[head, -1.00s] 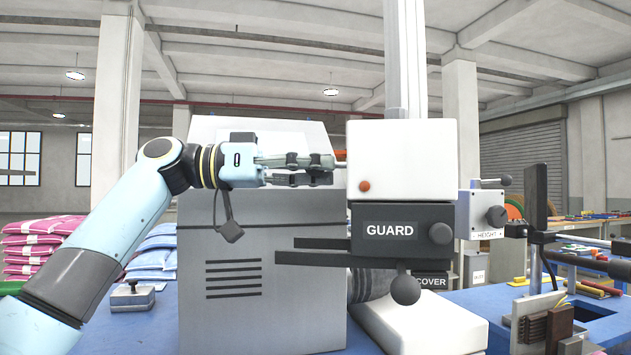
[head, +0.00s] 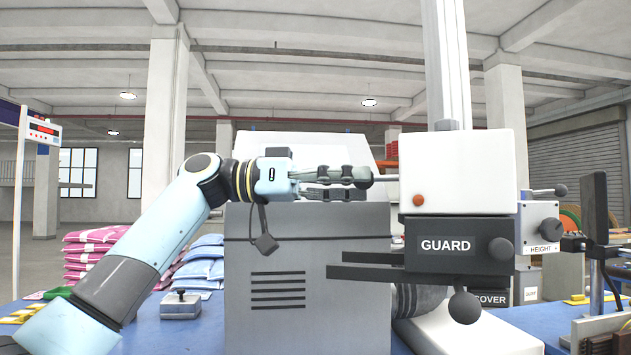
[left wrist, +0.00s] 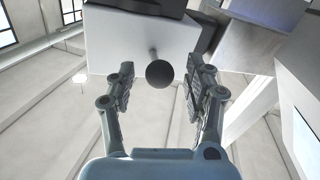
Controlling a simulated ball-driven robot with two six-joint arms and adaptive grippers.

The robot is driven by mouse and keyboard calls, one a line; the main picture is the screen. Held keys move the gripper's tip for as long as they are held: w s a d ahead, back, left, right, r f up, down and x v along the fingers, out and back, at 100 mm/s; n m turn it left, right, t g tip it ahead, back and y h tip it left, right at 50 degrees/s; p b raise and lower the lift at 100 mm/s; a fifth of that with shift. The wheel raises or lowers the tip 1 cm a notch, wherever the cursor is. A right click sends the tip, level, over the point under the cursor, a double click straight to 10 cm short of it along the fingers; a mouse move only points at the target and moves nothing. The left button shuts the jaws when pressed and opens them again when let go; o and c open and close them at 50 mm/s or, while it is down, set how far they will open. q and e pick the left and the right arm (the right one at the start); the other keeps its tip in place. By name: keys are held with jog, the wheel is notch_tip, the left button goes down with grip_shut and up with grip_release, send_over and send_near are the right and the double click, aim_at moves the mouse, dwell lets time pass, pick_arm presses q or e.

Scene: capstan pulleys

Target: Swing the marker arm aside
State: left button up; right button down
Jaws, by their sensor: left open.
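No part in view is labelled as the marker arm. A dark ball knob (left wrist: 158,73) on a short rod sticks out of a pale box in the left wrist view. The rod (head: 386,178) also shows in the head view, at the left side of the white box (head: 460,172) with a red button. My left gripper (head: 358,184) is open, left of this box, with its fingertips at the knob. In the left wrist view its fingers (left wrist: 160,88) stand on both sides of the knob, apart from it. My right gripper is out of view.
Below the white box is a dark GUARD block (head: 446,245) with knobs and dark bars reaching left. A HEIGHT block (head: 540,232) with a lever is at the right. A large grey cabinet (head: 305,290) stands behind my gripper. A small knobbed block (head: 180,304) sits left on the blue bench.

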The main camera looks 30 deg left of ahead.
pick_arm(q)
jog(key=v, duration=1)
